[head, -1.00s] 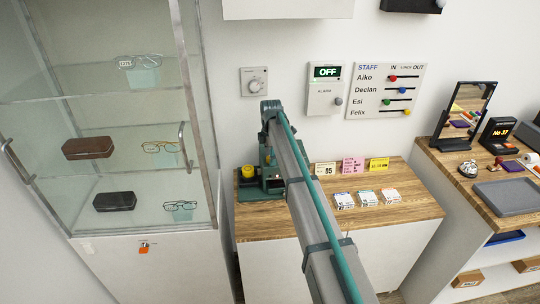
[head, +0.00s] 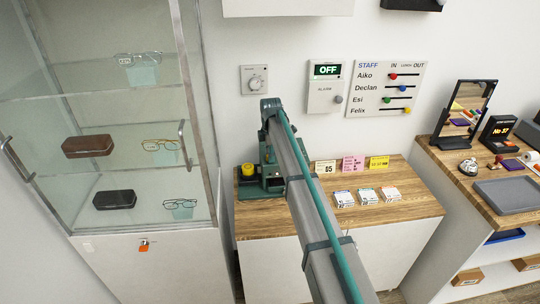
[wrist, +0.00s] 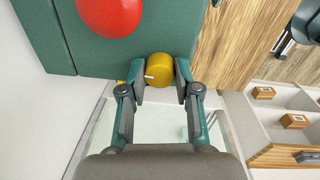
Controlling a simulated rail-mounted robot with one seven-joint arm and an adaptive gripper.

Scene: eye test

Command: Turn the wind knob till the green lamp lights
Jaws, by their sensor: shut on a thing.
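The yellow wind knob (wrist: 159,68) shows in the wrist view between the fingertips of my gripper (wrist: 160,82). The fingers are shut on it from both sides. A white mark on the knob points to the left in that view. The knob sits by the edge of a green machine (wrist: 140,50), with a large red round part (wrist: 110,12) beside it. In the head view, the green machine (head: 262,190) stands on the left of the wooden counter, partly behind my arm. A yellow part (head: 248,170) shows there. I cannot make out a lit green lamp in either view.
A glass cabinet (head: 205,110) with spectacles stands close on the left. Cards (head: 352,164) and small boxes (head: 367,197) lie on the counter (head: 415,205) to the right.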

